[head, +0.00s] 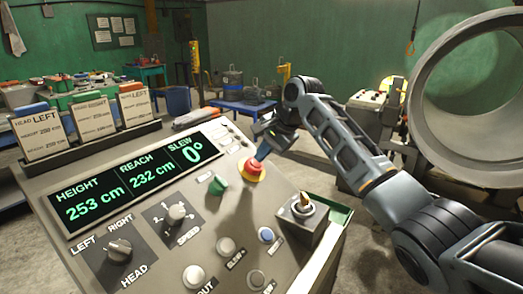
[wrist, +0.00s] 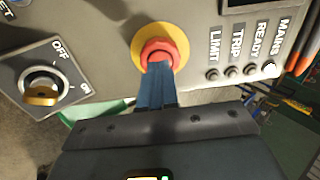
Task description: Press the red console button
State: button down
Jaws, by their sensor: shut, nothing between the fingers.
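The red button (head: 250,170) sits on a yellow ring near the right edge of the grey console (head: 150,165). In the wrist view the red button (wrist: 160,50) is at upper middle, inside its round yellow ring (wrist: 139,43). My gripper (head: 258,160) comes in from the upper right, its fingertips right at the button. In the wrist view my gripper (wrist: 158,68) is shut and empty, its dark blue fingertips overlapping the button's near edge. The fingers hide part of the button. I cannot tell whether it is pressed in.
A green button (head: 217,184), a blue button (head: 266,235) and a key switch (head: 302,205) are nearby. The display (head: 137,181) reads height 253 cm, reach 232 cm, slew 0°. Cards (head: 92,118) stand along the console's back. A large pipe (head: 470,110) is at right.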

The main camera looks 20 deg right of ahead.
jog(key=b+v, duration=0.1)
jog(key=v, duration=1.1)
jog(key=shift+r+b, duration=0.2)
jog(key=shift+b, duration=0.1)
jog(key=shift+w+d+f, duration=0.1)
jog(key=shift+w+d, duration=0.05)
